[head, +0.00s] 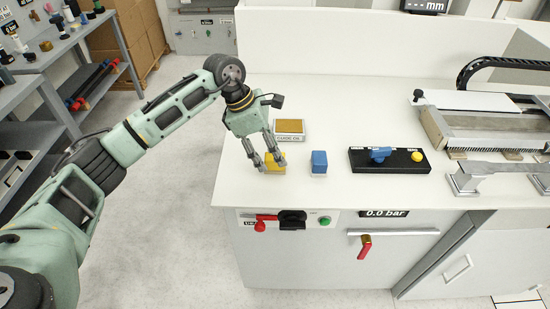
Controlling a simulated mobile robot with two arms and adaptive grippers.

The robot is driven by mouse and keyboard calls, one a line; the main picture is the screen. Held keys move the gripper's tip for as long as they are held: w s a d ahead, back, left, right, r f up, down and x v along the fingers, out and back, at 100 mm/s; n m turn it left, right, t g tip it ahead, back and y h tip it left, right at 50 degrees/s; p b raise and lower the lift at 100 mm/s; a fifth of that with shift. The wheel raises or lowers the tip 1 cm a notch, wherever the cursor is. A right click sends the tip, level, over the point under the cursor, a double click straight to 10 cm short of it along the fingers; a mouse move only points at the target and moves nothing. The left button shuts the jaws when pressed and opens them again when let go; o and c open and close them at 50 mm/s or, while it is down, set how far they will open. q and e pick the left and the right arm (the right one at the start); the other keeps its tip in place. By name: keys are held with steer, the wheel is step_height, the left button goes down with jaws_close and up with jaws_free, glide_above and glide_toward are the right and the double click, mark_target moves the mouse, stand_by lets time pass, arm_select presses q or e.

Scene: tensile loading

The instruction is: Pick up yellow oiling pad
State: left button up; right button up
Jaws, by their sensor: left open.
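The yellow oiling pad (280,163) is a small yellow block on the white tabletop, near its left front corner. My left gripper (269,166) is open and points down at the pad. Its fingers are around or just in front of the pad and hide part of it. I cannot tell whether they touch it. My right gripper is not in view.
A blue block (319,163) stands just right of the pad. Behind is a small labelled tray (290,138) with a brown top. A black control panel (362,167) and a machine bed (480,139) are farther right. The white table (350,95) is clear at the back.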

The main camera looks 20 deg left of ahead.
mark_target(273, 167)
arm_select(q)
steer(key=x, duration=0.2)
steer(key=p+x, duration=0.1)
steer(key=shift+w+f, duration=0.4)
steer(key=shift+w, duration=0.05)
steer(key=shift+s, duration=0.2)
steer(key=c, duration=1.3)
